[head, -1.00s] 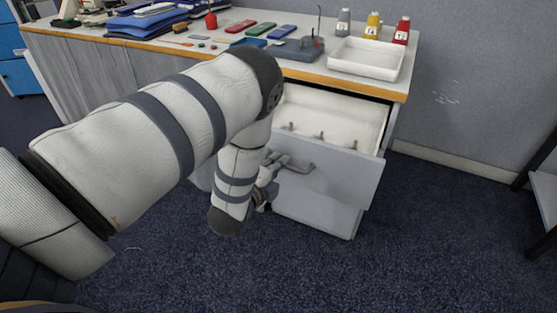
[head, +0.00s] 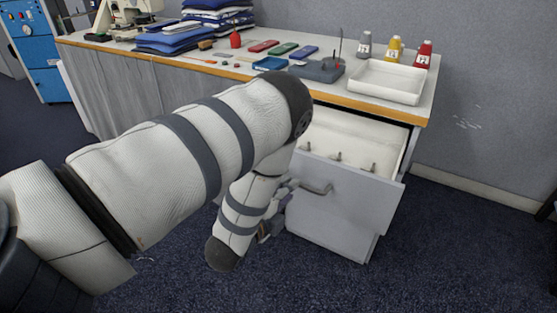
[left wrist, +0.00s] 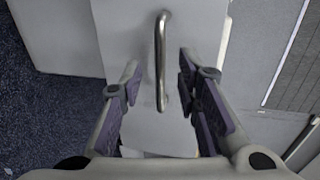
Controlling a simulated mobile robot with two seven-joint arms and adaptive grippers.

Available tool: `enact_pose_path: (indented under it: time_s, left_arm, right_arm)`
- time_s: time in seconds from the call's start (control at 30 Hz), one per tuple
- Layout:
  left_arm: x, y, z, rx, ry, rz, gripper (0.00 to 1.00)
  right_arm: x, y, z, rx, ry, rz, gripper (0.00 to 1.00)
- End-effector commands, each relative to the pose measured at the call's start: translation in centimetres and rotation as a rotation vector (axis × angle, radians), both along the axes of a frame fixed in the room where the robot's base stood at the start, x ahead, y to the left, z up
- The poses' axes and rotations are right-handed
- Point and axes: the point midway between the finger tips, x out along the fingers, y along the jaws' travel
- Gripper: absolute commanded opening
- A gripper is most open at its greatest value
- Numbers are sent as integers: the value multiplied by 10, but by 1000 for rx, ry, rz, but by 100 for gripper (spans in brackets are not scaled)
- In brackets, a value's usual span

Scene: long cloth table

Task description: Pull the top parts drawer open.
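The top drawer (head: 352,197) of the grey cabinet is pulled out, and its pale inside shows with several small pegs. Its bar handle (head: 318,190) is on the front; the handle also shows in the left wrist view (left wrist: 161,60). My left gripper (head: 286,196) is just in front of the handle, partly hidden by my forearm. In the left wrist view, my left gripper (left wrist: 160,88) is open, with the handle between its fingers and gaps on both sides. My right gripper is not in view.
The table (head: 335,96) above holds a white tray (head: 385,82), a grey block (head: 316,70), bottles (head: 394,49) and folded blue cloths (head: 175,40). A lower drawer front (head: 325,243) sits below. Dark carpet (head: 455,255) to the right is clear.

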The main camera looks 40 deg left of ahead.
Motion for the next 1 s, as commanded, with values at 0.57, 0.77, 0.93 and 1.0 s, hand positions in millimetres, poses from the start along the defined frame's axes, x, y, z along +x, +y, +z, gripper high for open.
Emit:
enact_pose_path:
  time_s: [0.57,0.77,0.93,1.0]
  left_arm:
    - [-69,-17,15,-1,0,-2,30]
    - [-69,-17,15,-1,0,-2,30]
    - [-76,-15,6,-66,48,35,30]
    - [-100,-15,-19,-237,170,138,30]
  right_arm:
    - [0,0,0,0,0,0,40]
    - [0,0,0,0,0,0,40]
    - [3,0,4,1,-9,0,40]
    - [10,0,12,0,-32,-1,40]
